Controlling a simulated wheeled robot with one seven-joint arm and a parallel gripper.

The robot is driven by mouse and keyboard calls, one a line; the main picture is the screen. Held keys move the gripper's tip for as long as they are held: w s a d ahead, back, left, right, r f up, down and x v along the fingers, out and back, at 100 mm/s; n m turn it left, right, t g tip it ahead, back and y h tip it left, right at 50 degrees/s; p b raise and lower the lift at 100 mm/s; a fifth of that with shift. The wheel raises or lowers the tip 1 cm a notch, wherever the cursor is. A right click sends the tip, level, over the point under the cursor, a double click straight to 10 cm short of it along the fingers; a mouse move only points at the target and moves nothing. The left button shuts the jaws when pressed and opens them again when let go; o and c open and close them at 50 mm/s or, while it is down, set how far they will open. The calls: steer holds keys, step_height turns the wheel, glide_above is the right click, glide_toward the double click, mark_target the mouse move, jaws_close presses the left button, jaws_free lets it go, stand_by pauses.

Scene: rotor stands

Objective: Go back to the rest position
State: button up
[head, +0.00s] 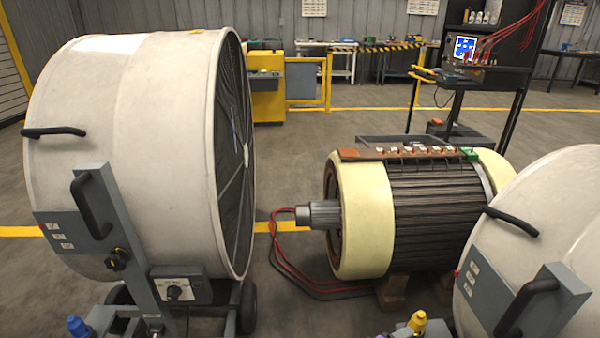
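My gripper and arm do not show in the head view. A large motor rotor (435,222) with dark ribbed sides and cream end rings lies on its side on wooden blocks (392,298), right of centre. Its grey shaft end (318,214) points left. A brown strip (400,153) with several small pale pieces and a green end lies along its top.
A big white drum fan (130,150) on a wheeled grey frame stands close at left; another (540,240) stands at lower right. Red and black cables (300,282) lie on the floor between. A black rack with a screen (465,48) stands behind at right. Open floor (300,140) lies beyond.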

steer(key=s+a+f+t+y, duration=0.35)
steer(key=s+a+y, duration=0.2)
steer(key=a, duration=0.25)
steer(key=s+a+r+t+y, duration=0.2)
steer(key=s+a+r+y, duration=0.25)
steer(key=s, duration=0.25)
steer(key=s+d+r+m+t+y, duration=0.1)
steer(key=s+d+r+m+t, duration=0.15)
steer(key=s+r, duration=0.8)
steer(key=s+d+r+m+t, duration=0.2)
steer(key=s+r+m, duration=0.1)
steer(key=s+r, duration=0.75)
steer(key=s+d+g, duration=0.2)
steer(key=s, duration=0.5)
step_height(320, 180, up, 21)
steer(key=p, duration=2)
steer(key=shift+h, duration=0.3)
